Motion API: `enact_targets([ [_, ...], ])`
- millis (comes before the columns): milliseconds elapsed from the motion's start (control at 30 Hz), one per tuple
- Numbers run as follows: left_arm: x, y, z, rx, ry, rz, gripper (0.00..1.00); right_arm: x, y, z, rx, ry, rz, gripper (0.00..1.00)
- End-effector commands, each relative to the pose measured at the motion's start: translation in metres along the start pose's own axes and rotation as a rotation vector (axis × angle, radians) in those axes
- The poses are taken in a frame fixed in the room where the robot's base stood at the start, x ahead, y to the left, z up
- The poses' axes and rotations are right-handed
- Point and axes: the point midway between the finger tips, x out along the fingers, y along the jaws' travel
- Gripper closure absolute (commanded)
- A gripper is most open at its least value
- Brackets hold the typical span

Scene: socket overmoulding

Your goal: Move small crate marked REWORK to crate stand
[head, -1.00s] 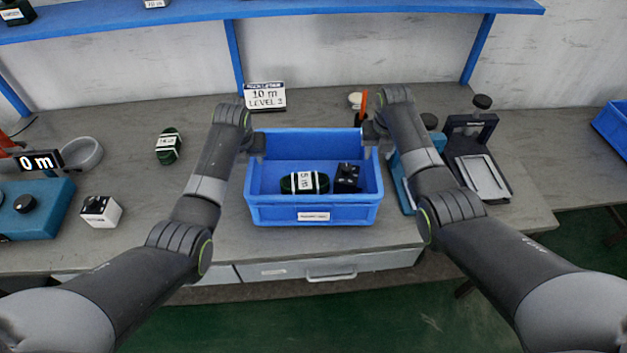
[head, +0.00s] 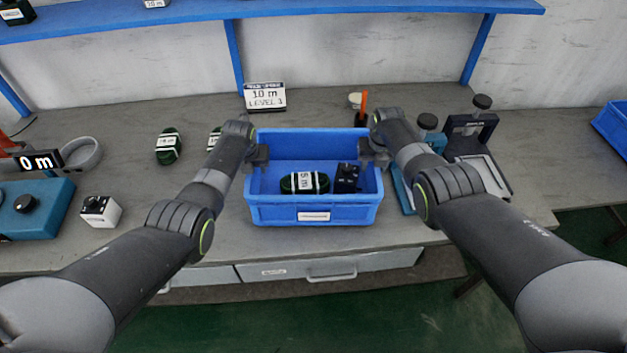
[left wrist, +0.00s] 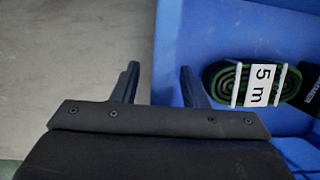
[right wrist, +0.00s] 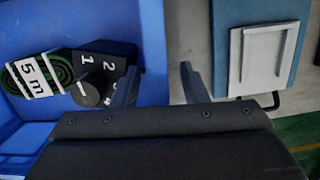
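A small blue crate (head: 314,215) sits on the grey bench in the head view, with a white label on its front too small to read. Inside are a green coil tagged 5 m (head: 304,183) and a black block (head: 347,178), which has a knob and numbers in the right wrist view (right wrist: 100,75). My left gripper (head: 258,157) is at the crate's left wall; in the left wrist view its spread fingers lie either side of the wall (left wrist: 162,60). My right gripper (head: 371,157) is open likewise at the right wall (right wrist: 153,50). No crate stand is identifiable.
Green coils (head: 168,146) and a white box (head: 99,211) lie to the left, near a teal device (head: 35,208). A clamp fixture (head: 470,135) is at right. Another blue crate (head: 612,125) is at the far right.

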Motion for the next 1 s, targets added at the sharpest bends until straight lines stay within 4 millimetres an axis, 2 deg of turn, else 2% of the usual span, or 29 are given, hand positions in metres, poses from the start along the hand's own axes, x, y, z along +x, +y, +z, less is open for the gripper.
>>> enact_targets([
  [233,0.0000,0.0001,0.0002,0.000,-0.001,0.000,0.60,0.0002,0.0002,0.0000,0.000,0.000,0.000,0.60],
  [500,0.0000,0.0001,0.0000,0.000,0.000,0.000,0.94,0.0002,0.0001,-0.0001,0.000,0.000,0.000,0.94],
  [567,0.0000,0.0001,0.0000,0.000,0.000,0.000,1.00,0.0002,0.0001,-0.0001,0.000,0.000,0.000,1.00],
  [1000,-0.0013,-0.0002,0.0014,0.000,-0.003,0.000,1.00,-0.0013,0.0002,0.0010,0.000,-0.002,0.000,1.00],
])
